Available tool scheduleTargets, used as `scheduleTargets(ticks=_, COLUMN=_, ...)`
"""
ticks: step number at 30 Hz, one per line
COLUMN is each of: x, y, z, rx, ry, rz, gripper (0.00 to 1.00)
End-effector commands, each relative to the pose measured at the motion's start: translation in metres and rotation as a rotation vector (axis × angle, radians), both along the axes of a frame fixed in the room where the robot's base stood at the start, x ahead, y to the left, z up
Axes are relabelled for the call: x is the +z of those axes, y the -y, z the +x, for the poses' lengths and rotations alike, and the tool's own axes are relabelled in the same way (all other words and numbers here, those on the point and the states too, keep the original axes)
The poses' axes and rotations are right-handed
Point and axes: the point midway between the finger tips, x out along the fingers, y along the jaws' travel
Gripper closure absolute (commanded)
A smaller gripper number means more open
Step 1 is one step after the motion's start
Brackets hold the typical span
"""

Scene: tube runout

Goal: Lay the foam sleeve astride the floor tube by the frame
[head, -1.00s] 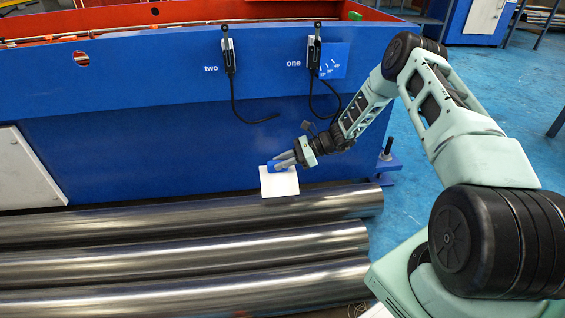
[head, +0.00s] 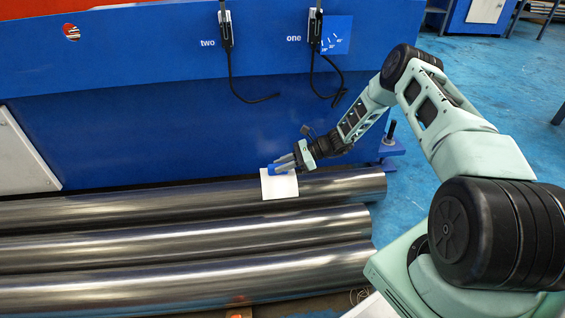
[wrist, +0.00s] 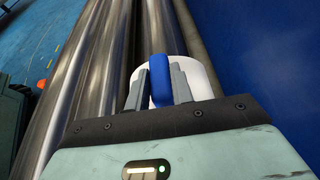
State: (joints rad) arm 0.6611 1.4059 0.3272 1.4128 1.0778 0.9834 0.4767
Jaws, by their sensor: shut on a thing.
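The foam sleeve is a short white piece (head: 279,186) with a blue grip on top; it also shows in the wrist view (wrist: 204,82). My gripper (head: 284,166) is shut on the blue grip, its two grey fingers on either side of it in the wrist view (wrist: 160,82). The floor tube by the frame (head: 345,183) is dark and shiny, lying along the foot of the blue frame (head: 150,130). In the head view the sleeve overlaps this tube, near its right end. I cannot tell whether it touches the tube; its underside is hidden.
Two more dark tubes, a middle one (head: 200,235) and a near one (head: 200,269), lie parallel in front. Two black devices with hanging cables, marked "two" (head: 226,28) and "one" (head: 314,25), are on the frame.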

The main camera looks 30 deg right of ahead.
Motion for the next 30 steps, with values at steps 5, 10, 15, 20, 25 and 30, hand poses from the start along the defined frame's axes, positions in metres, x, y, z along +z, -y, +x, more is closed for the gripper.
scheduleTargets(ticks=5, x=-0.008, y=0.0, z=0.0, rx=0.0, ry=0.0, rz=0.001, gripper=1.0)
scheduleTargets(ticks=10, x=-0.008, y=0.0, z=0.0, rx=0.0, ry=0.0, rz=0.0, gripper=1.0)
scheduleTargets(ticks=15, x=-0.008, y=0.0, z=0.0, rx=0.0, ry=0.0, rz=0.0, gripper=1.0)
scheduleTargets(ticks=20, x=-0.009, y=0.0, z=0.0, rx=0.0, ry=0.0, rz=0.0, gripper=1.0)
scheduleTargets(ticks=25, x=-0.013, y=0.0, z=0.0, rx=0.0, ry=0.0, rz=0.0, gripper=1.0)
scheduleTargets(ticks=30, x=-0.017, y=0.0, z=0.0, rx=0.0, ry=0.0, rz=0.0, gripper=1.0)
